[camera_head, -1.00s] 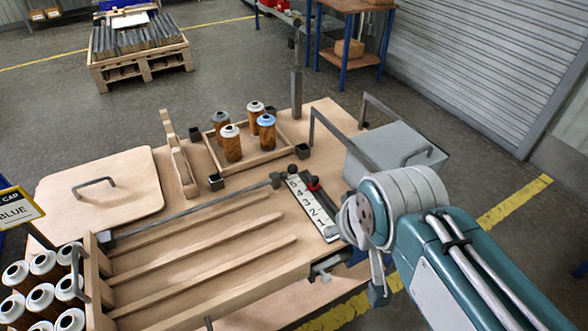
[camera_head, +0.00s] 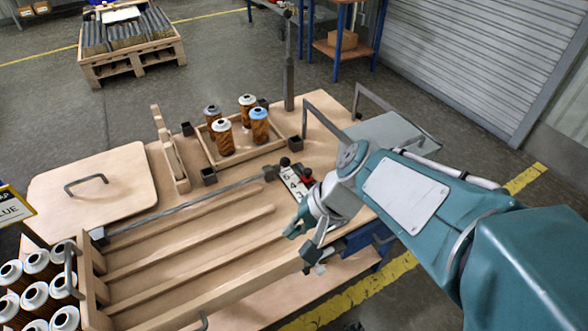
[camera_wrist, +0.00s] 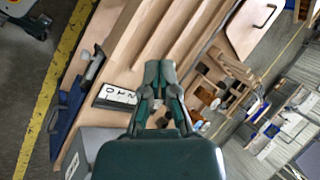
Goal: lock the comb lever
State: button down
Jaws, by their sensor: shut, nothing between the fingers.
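I cannot tell for certain whether this is the comb lever. A white number plate (camera_head: 291,184) with a red-topped slider (camera_head: 306,175) lies to the right; my arm hides its near part. The plate also shows in the wrist view (camera_wrist: 117,97). My gripper (camera_head: 291,231) is shut and empty over the right side of the lane frame, nearer than the plate. In the wrist view its fingertips (camera_wrist: 160,68) are together, above the wood.
A grey metal bracket (camera_head: 313,262) sits at the near right table edge, close to my gripper. A small tray (camera_head: 245,150) holds several cartridges at the back. A wooden lid (camera_head: 95,185) with a handle lies left. More cartridges (camera_head: 35,297) stand at the near left.

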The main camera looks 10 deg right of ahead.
jog(key=w+d+f+m+t+y, duration=0.1)
jog(key=w+f+m+t+y, duration=0.45)
jog(key=w+m, duration=0.7)
jog(key=w+d+f+m+t+h, duration=0.3)
jog(key=d+f+m, duration=0.2)
jog(key=d+m, duration=0.1)
jog(key=w+d+f+m+t+h, duration=0.2)
jog(key=d+f+m+t+h, duration=0.1)
jog(key=d+f+m, duration=0.3)
jog(key=shift+w+f, duration=0.2)
jog(key=shift+w, duration=0.2)
jog(key=shift+m, duration=0.25)
